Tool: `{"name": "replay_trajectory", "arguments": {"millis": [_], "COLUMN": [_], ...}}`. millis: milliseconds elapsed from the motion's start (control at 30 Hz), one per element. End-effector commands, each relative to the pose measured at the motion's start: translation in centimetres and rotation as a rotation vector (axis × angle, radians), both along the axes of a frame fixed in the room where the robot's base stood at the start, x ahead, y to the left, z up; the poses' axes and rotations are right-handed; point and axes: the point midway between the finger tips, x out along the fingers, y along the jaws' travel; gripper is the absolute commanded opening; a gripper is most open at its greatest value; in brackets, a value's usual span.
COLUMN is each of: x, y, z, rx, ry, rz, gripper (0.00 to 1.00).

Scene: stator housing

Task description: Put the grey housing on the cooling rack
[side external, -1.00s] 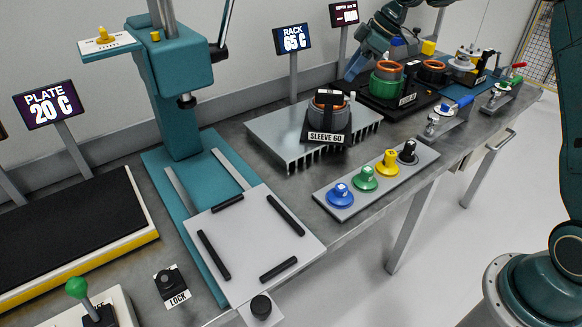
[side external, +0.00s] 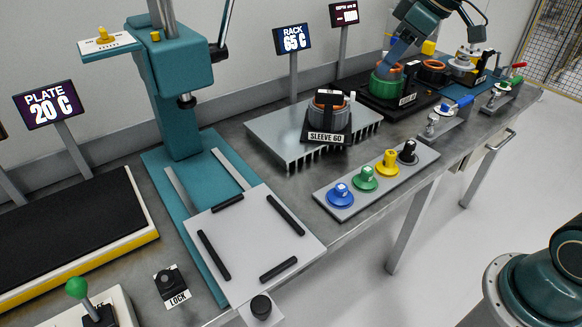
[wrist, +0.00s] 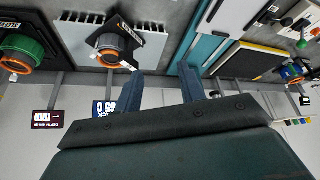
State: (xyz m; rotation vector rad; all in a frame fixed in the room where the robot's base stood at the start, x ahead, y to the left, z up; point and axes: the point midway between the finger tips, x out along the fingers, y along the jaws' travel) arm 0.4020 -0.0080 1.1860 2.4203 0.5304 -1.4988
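A dark grey housing (side external: 328,112) with an orange ring sits in a black holder labelled SLEEVE 60 on the finned grey cooling rack (side external: 272,128). It also shows in the wrist view (wrist: 109,50), upper left. My gripper (side external: 388,66) is at the back right of the bench, with its blue fingers close to a green housing (side external: 386,88) in the picture; the gap in depth is hard to judge. In the wrist view, the two fingers of my gripper (wrist: 172,78) stand apart with nothing between them. My gripper is well apart from the grey housing.
A rack display (side external: 292,39) reads 65 C; a plate display (side external: 50,104) reads 20 C. A teal press (side external: 176,110) stands left of the rack. A tray of coloured knobs (side external: 340,195) lies in front. More ringed housings (side external: 432,72) and clamps (side external: 455,107) occupy the back right.

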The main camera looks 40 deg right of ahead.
Motion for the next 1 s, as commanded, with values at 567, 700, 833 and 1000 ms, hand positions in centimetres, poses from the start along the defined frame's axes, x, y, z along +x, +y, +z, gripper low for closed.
{"name": "replay_trajectory", "arguments": {"millis": [567, 700, 833, 1000], "x": [-15.5, -18.7, -20.8, -22.2], "y": [1.7, 1.4, 1.2, 0.9], "z": [-0.9, -2.2, -3.3, -4.1], "rx": [0.003, 0.011, 0.019, 0.023], "ry": [-0.016, -0.022, -0.027, -0.030], "rz": [-0.288, -0.356, -0.404, -0.437], "gripper": [0.40, 0.40, 0.40, 0.40]}}
